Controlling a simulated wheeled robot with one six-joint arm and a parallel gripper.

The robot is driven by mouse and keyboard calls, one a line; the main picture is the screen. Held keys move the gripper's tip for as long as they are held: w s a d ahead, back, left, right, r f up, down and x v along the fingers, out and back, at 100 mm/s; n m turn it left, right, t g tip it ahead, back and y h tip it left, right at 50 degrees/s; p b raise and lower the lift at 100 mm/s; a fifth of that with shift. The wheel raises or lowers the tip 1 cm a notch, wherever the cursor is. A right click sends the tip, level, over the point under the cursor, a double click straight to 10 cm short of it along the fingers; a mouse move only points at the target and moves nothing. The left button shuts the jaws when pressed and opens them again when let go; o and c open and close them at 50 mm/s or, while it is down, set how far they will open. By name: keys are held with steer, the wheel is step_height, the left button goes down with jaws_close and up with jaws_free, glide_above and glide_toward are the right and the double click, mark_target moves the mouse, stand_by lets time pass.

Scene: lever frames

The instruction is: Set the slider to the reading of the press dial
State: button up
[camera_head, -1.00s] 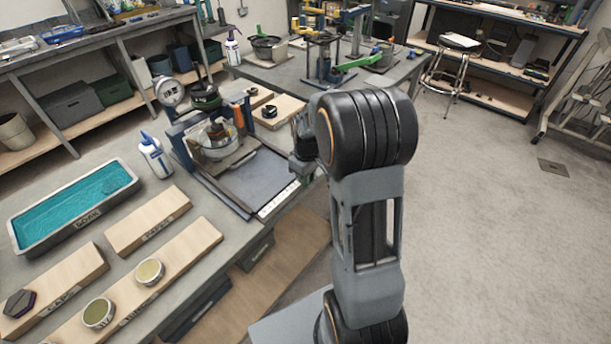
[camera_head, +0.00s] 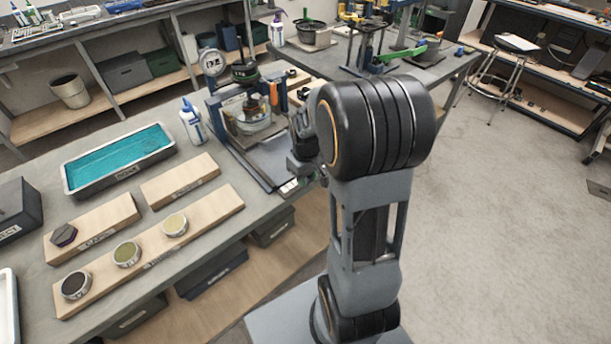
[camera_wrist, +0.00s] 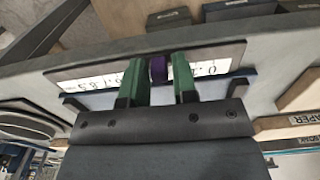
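The slider's purple knob (camera_wrist: 158,69) sits in front of a white numbered scale (camera_wrist: 92,80) in the wrist view. The green fingers of my gripper (camera_wrist: 160,78) stand on either side of the knob, with a gap at least on the right, so the gripper looks open around it. In the head view the scale's end shows at the press's front edge (camera_head: 289,187), and my arm hides much of that area. The round white press dial (camera_head: 212,62) stands at the press's upper left; its reading is too small to tell.
A bottle (camera_head: 191,121) stands left of the press (camera_head: 222,120). A teal-filled tray (camera_head: 68,186), wooden boards (camera_head: 180,181) with round tins, and a dark box (camera_head: 18,212) lie on the bench at left. Open floor (camera_head: 500,230) is at right.

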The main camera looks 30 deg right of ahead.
steer(key=shift+o, duration=1.4)
step_height(320, 180, up, 14)
steer(key=shift+p, duration=0.35)
steer(key=shift+f, duration=0.1)
